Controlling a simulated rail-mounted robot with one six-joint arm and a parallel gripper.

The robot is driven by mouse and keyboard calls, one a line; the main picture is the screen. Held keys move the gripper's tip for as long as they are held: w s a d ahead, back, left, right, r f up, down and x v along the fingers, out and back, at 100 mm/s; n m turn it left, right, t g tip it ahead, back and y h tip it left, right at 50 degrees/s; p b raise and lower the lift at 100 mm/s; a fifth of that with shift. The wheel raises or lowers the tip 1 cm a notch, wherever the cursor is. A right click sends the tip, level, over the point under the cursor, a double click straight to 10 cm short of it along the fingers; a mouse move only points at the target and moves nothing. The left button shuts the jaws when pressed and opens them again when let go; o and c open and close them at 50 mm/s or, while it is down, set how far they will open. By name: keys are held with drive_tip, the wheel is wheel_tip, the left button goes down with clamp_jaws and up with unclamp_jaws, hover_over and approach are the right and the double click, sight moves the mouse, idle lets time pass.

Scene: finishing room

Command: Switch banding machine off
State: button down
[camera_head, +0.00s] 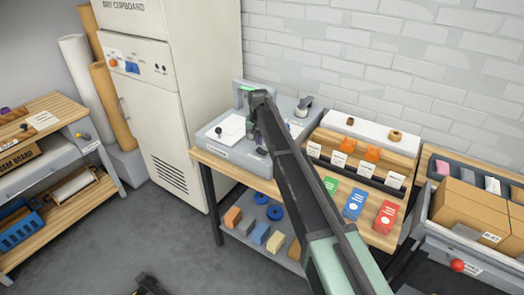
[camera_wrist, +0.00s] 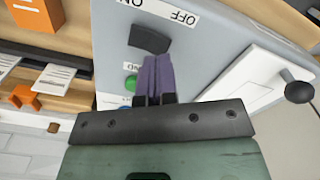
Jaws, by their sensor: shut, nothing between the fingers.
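The banding machine (camera_head: 240,153) is a grey unit on a wooden workbench, with a white plate and a dark knob on top. In the wrist view its grey panel (camera_wrist: 205,65) appears upside down, with ON and OFF lettering. A dark rocker switch (camera_wrist: 149,40) sits beside that lettering, with a green button or lamp (camera_wrist: 130,82) near it. My gripper (camera_wrist: 156,60) has its purple fingers shut together and empty, right at the switch's edge. I cannot tell whether they touch it. In the head view my arm hides that part of the panel.
A tall dry cupboard (camera_head: 186,120) stands left of the bench. Racks with cards and orange clips (camera_head: 372,154) are right of the machine. Coloured packets (camera_head: 355,204) lie at the bench front. Cardboard boxes (camera_head: 470,212) are farther right. A brick wall (camera_head: 400,60) is behind.

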sight(259, 149)
drive_tip(key=shift+f+b, duration=1.35)
idle(0.7)
wheel_tip(259, 149, up, 7)
drive_tip(key=p, duration=0.7)
drive_tip(key=shift+r, duration=0.15)
drive_tip(key=s+d, duration=0.8)
drive_tip(key=s, duration=0.4)
drive_tip(key=s+d, duration=0.8)
drive_tip(key=s, duration=0.5)
drive_tip(key=s+d, duration=0.7)
drive_tip(key=s, duration=0.5)
drive_tip(key=shift+s+d, duration=0.2)
drive_tip(key=shift+d, duration=0.2)
